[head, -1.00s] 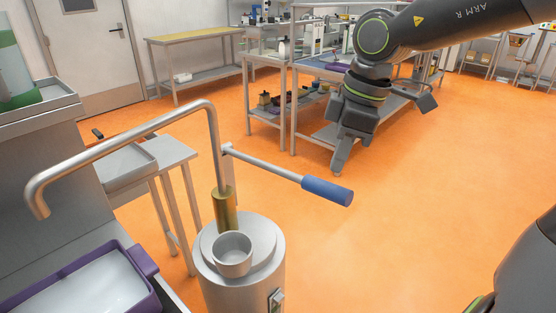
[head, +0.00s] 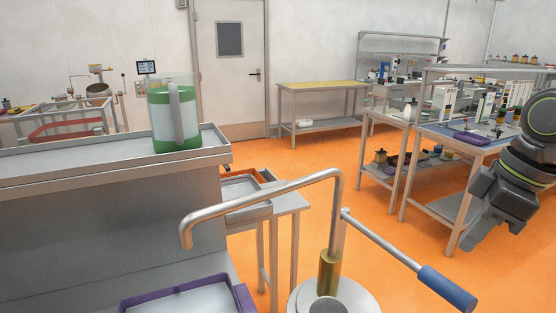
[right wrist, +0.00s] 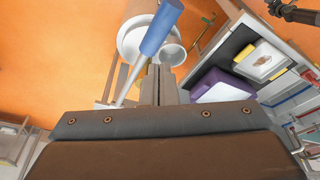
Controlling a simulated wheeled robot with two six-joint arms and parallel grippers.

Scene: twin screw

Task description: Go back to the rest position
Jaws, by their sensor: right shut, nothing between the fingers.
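My right gripper (head: 462,246) hangs at the right of the head view, in front of the blue-topped bench and clear of it. Its fingers (right wrist: 158,84) are together in the right wrist view, with nothing between them. The blue handle (head: 447,289) of the screw press stands apart from the gripper, to its lower left in the head view. The handle also shows just beyond the fingers in the right wrist view (right wrist: 162,27). My left gripper is not seen in the head view.
The bent metal pipe (head: 270,198) rises beside a brass collar (head: 329,272). A purple tray (head: 243,297) lies at the bottom. A green-and-clear jug (head: 174,115) stands on the steel counter (head: 90,158). The blue-topped bench (head: 470,142) stands behind my right gripper. Orange floor is open between.

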